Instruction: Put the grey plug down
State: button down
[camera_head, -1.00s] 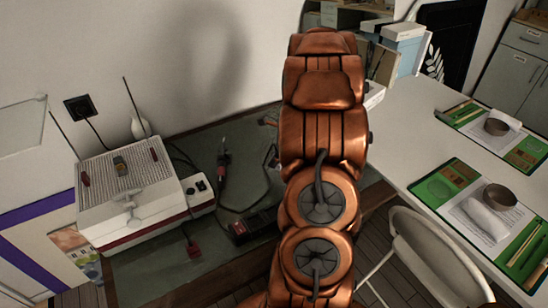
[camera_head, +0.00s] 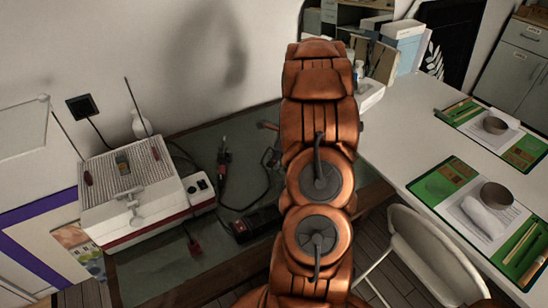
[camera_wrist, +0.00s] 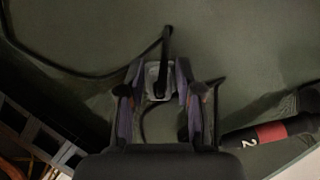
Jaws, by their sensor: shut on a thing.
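The grey plug (camera_wrist: 157,82) sits between the fingers of my gripper (camera_wrist: 159,78) in the wrist view. My gripper is shut on it. A dark cable runs from the plug toward the top of that view. The dark green bench top (camera_wrist: 240,50) lies beneath; I cannot tell whether the plug touches it. In the head view my copper arm hides the gripper and the plug.
A black cylinder with a red band (camera_wrist: 270,132) lies right of my gripper. Loose cable (camera_wrist: 85,74) crosses the bench at left. A white ribbed-top machine (camera_head: 125,190) stands on the left of the bench. A white table (camera_head: 400,150) and chair (camera_head: 425,255) are at right.

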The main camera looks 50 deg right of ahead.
jog(key=shift+f, duration=0.65)
jog(key=c, duration=0.8)
grip_release()
